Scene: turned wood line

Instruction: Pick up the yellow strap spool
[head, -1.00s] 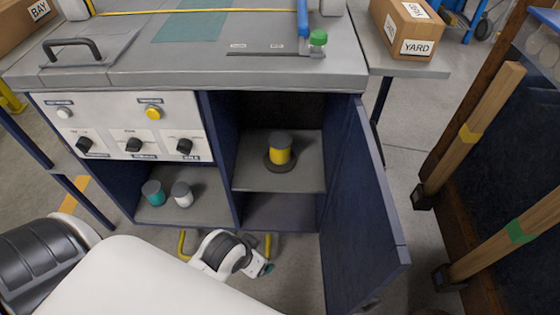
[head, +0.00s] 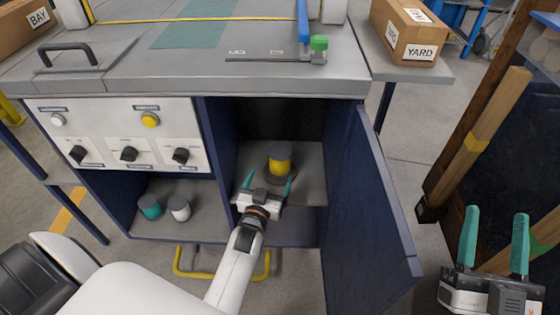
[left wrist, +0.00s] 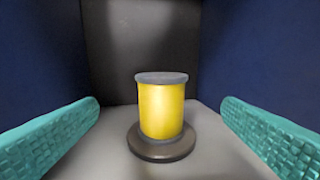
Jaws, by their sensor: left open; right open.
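The yellow strap spool (head: 280,159) stands upright on a round dark base on the shelf (head: 308,158) inside the open cabinet. In the left wrist view the spool (left wrist: 161,108) has a grey top and is centred between the green fingertips, with clear space on both sides. My left gripper (head: 266,184) is open and empty, just in front of the spool and apart from it; its wrist hides part of the shelf's front edge. My right gripper (head: 494,242) is open and empty at the lower right, well away from the cabinet.
The cabinet door (head: 376,215) stands open to the right of the left arm. A divider wall bounds the compartment on the left. A teal spool (head: 149,206) and a white spool (head: 179,208) stand in the left compartment. Wooden posts (head: 484,135) stand at the right.

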